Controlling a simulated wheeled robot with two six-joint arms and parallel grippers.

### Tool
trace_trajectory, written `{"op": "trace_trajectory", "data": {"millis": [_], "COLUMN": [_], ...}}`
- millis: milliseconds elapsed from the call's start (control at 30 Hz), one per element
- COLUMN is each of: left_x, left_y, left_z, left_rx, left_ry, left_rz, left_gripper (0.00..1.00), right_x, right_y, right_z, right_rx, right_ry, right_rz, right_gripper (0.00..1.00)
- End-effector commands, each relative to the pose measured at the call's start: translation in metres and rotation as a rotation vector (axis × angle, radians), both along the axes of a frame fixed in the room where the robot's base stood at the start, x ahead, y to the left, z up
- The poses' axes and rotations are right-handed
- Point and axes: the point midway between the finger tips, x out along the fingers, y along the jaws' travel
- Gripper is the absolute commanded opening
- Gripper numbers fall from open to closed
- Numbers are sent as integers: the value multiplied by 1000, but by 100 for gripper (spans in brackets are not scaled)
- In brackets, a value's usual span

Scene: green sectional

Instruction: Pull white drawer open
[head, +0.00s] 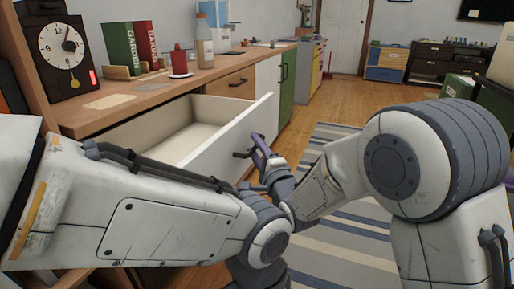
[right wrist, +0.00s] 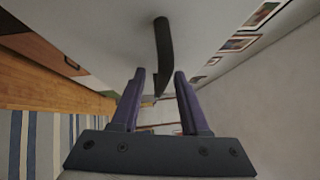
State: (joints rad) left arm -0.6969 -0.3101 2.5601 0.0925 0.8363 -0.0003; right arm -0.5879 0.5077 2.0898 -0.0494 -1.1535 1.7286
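The white drawer (head: 222,142) is pulled well out of the wooden-topped cabinet, and its pale, empty-looking inside shows. Its dark bar handle (head: 241,154) sticks out from the front; the handle also shows in the right wrist view (right wrist: 163,45). My right gripper (head: 257,144) is at the handle, in front of the drawer. In the right wrist view my right gripper (right wrist: 160,82) has its purple fingers apart, with the handle's end between them and gaps at both sides. My left arm crosses the lower left of the head view; its gripper is not seen.
On the countertop (head: 190,82) stand a clock (head: 62,47), books (head: 132,47), a red cup (head: 180,60) and a bottle (head: 204,48). A white door (head: 268,85) and a green door (head: 288,82) are beyond the drawer. A striped rug (head: 345,235) covers the floor at right.

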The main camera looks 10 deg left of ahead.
Motion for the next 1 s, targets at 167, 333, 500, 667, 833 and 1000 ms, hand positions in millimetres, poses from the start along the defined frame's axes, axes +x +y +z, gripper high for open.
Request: {"op": "trace_trajectory", "data": {"millis": [167, 333, 500, 667, 833, 1000], "left_x": [0, 0, 0, 0, 0, 0], "left_y": [0, 0, 0, 0, 0, 0], "left_z": [1, 6, 13, 19, 21, 21], "left_rx": [0, 0, 0, 0, 0, 0], "left_ry": [0, 0, 0, 0, 0, 0], "left_rz": [0, 0, 0, 0, 0, 0], "left_gripper": [0, 0, 0, 0, 0, 0], "right_x": [0, -12, -38, -63, -79, -84], "right_y": [-2, -10, -29, -47, -58, -62], "right_z": [1, 0, -4, -8, -12, -13], "right_rx": [1, 1, -1, -1, -1, 1], "right_ry": [-1, 0, 2, 2, 1, -1], "right_rz": [-2, -3, -3, -2, -1, -1], "right_gripper": [45, 45, 45, 45, 45, 45]}}
